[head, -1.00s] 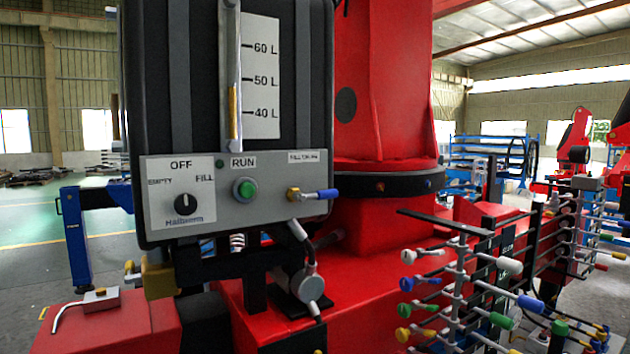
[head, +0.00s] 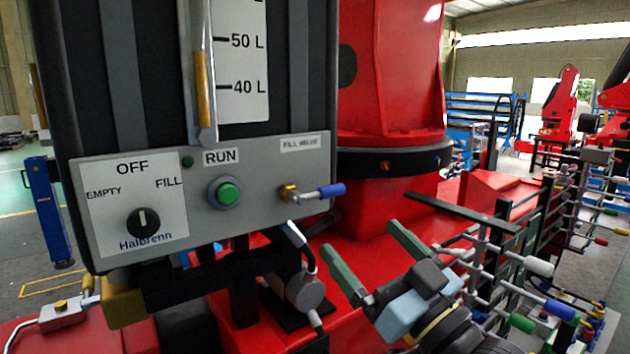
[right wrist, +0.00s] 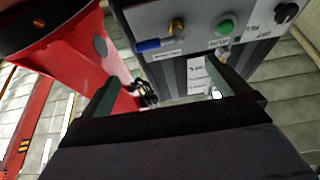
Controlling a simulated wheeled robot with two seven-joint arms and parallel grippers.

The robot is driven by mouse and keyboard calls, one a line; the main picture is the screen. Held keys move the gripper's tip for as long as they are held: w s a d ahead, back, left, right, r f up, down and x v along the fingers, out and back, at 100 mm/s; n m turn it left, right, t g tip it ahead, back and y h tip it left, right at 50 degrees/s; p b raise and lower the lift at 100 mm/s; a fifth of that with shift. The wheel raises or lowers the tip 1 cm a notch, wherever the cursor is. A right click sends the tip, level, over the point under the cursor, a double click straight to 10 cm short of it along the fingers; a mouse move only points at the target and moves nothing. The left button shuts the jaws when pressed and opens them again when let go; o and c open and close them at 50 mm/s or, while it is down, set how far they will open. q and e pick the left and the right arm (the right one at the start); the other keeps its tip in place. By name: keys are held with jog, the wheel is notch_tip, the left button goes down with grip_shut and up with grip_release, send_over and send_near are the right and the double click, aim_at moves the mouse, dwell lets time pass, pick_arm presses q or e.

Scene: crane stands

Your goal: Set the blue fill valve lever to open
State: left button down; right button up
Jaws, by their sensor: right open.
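The fill valve lever (head: 330,190) has a blue grip on a short metal stem and a brass valve body (head: 289,192). It sits at the right end of the grey control panel (head: 255,205), under a small fill valve label, and points right, roughly level. It also shows in the right wrist view, where the blue grip (right wrist: 148,45) is near the top. My right gripper (head: 362,238) is open and empty, below and slightly right of the lever, apart from it. Its two green fingers also show in the right wrist view (right wrist: 165,85). My left gripper is not in view.
The panel also carries a green RUN button (head: 228,193) and a black selector knob (head: 143,223). A round grey fitting with a hose (head: 303,290) hangs below the panel. A bank of coloured levers (head: 530,265) stands at the right, near my right arm.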

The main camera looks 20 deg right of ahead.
aim_at(323, 193)
jog(key=p+x, duration=0.3)
jog(key=x, duration=1)
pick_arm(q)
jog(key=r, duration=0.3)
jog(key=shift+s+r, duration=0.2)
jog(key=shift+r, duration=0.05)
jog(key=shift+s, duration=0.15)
pick_arm(e)
jog(key=shift+f, duration=0.1)
jog(key=c, duration=1.2)
